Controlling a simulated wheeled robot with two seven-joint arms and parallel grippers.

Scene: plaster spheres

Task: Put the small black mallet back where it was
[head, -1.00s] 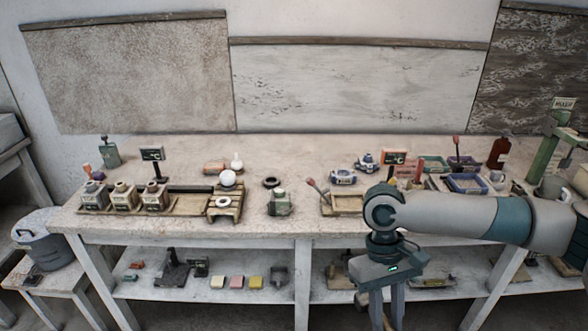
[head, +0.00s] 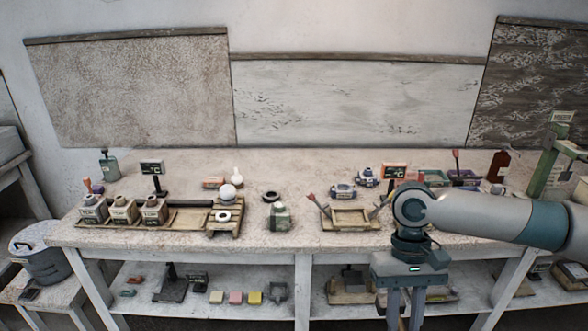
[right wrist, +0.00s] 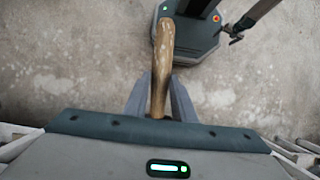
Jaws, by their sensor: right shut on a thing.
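My right gripper (head: 404,308) hangs in front of the bench, its fingers pointing down at the bottom of the head view. In the right wrist view the gripper (right wrist: 160,100) is shut on a tan, slightly curved wooden handle (right wrist: 164,50), which I take for the mallet's. The mallet's black head cannot be made out in either view. The held thing does not show in the head view. My left gripper is not in view.
The bench top (head: 310,185) holds a wooden tray (head: 350,224) just left of my right arm, bottles in a rack (head: 122,208), and a white ball (head: 227,192) on a wooden stand. The lower shelf (head: 215,312) carries coloured blocks (head: 236,298). A lidded bucket (head: 40,258) stands at left.

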